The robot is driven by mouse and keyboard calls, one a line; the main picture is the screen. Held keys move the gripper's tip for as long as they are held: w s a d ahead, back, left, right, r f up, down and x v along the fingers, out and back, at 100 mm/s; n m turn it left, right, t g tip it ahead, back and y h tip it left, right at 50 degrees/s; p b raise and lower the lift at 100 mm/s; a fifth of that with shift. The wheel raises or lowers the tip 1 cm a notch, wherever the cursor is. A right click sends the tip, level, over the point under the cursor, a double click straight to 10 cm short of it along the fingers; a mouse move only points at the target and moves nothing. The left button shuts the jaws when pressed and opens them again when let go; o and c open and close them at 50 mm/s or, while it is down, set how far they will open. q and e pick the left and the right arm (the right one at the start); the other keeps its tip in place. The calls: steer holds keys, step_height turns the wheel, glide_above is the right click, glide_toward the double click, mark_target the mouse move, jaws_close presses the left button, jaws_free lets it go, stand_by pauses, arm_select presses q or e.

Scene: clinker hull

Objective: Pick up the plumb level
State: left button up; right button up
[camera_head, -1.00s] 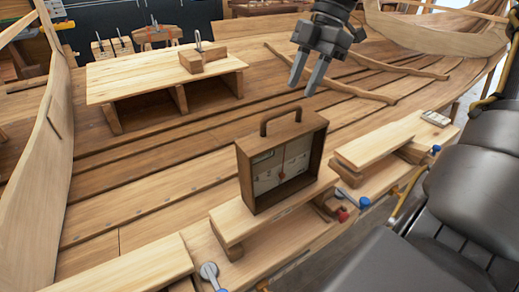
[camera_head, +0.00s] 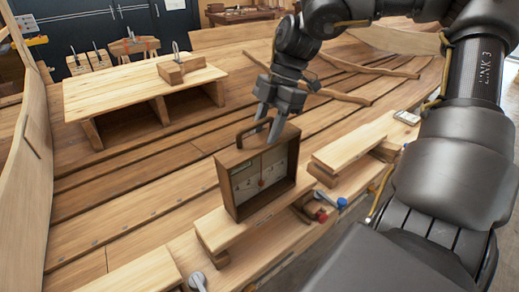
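The plumb level (camera_head: 232,190) is a brown wooden box frame with a pale face, a small red bob and a dark arched handle (camera_head: 241,130) on top. It stands upright on a raised plank (camera_head: 222,228) in the head view. My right gripper (camera_head: 269,124) points down at the right end of the handle. Its two fingers are apart, and one overlaps the top of the box in the picture. I cannot tell whether the handle lies between them. My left gripper is not in view.
A wooden bench (camera_head: 130,95) with a small block tool (camera_head: 181,70) stands at the back left. Another raised plank (camera_head: 350,150) lies to the right, with clamps (camera_head: 341,202) near it. The hull planking behind the level is mostly clear.

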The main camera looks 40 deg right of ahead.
mark_target(261, 165)
steer(key=shift+x, duration=1.4)
steer(key=shift+r, duration=0.1)
steer(key=shift+c, duration=0.8)
steer(key=shift+w, duration=0.15)
jaws_close()
